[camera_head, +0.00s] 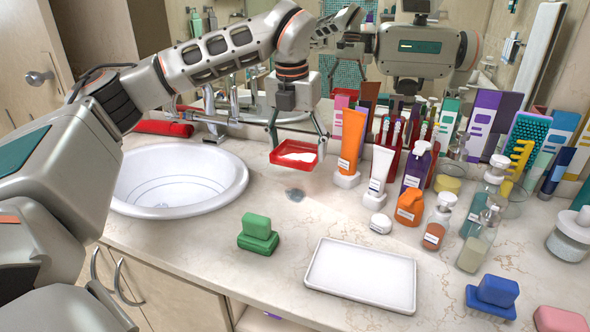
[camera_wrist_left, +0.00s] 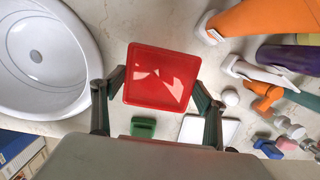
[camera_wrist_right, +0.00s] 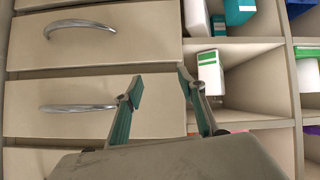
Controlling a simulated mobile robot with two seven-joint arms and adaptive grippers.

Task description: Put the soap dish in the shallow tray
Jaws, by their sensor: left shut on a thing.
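The red soap dish (camera_head: 275,156) is square and shallow, with bright white patches on its inside. My left gripper (camera_head: 298,141) is shut on it by opposite sides and holds it above the counter, behind the white tray. In the left wrist view the soap dish (camera_wrist_left: 160,88) sits between the two fingers. The shallow tray (camera_head: 335,290) is white, rectangular and empty, lying on the front middle of the counter. Part of it shows in the left wrist view (camera_wrist_left: 222,130), partly behind a finger. My right gripper (camera_wrist_right: 160,87) is open and empty, facing the drawers below the counter.
A sink (camera_head: 180,180) lies left of the tray. A green block-shaped item (camera_head: 258,233) stands left of the tray; a blue one (camera_head: 493,295) stands right.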

